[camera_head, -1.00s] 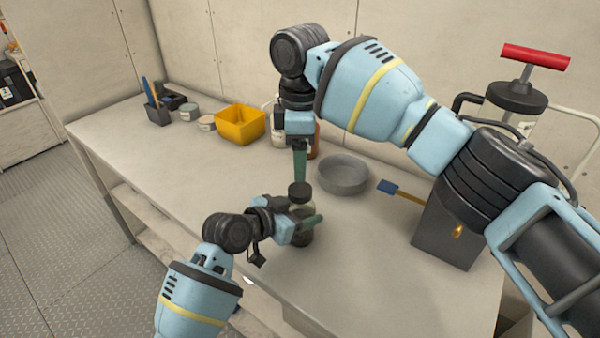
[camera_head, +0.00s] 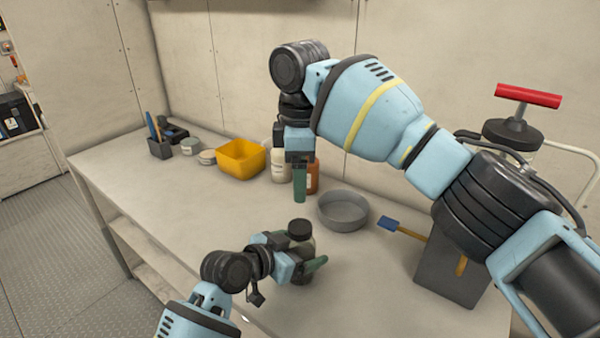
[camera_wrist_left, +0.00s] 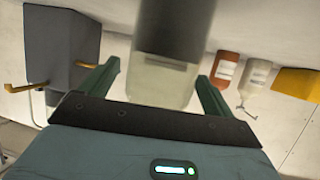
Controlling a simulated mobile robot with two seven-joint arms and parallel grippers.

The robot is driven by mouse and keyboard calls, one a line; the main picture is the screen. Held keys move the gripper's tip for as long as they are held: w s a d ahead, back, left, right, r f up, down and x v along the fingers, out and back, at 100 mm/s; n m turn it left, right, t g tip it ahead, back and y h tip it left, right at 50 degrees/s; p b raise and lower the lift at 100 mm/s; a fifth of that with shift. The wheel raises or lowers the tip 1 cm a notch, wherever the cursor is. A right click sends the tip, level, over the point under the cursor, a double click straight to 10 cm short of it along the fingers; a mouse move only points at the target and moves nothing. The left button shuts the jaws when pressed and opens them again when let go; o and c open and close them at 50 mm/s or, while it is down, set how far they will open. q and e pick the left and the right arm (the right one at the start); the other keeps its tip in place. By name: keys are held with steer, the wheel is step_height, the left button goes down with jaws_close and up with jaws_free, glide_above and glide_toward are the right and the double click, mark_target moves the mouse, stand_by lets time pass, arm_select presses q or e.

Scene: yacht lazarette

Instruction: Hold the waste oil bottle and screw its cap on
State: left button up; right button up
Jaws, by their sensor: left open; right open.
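The waste oil bottle (camera_head: 305,262), clear with dark contents, stands upright near the front of the workbench. Its black cap (camera_head: 300,229) sits on its top; I cannot tell how tight it is. My left gripper (camera_head: 308,268) is open around the bottle body. In the left wrist view the bottle (camera_wrist_left: 163,85) is between the green fingers, with gaps visible at both sides. My right gripper (camera_head: 300,186) is open and empty, pointing down above the cap and apart from it. Its two fingers overlap in the head view.
A round grey pan (camera_head: 343,211) lies behind and right of the bottle, with a blue-tipped brush (camera_head: 390,224) and a grey box (camera_head: 447,272) further right. A yellow bin (camera_head: 241,159) and two bottles (camera_head: 280,165) stand at the back. The bench's left front is clear.

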arm_select(q)
steer(key=shift+a, duration=0.1)
steer(key=v, duration=0.7)
steer(key=shift+s+a, duration=0.2)
steer(key=shift+s, duration=0.1)
arm_select(e)
steer(key=shift+r, duration=0.55)
arm_select(q)
steer(key=shift+r, duration=0.1)
arm_select(e)
steer(key=shift+s, duration=0.1)
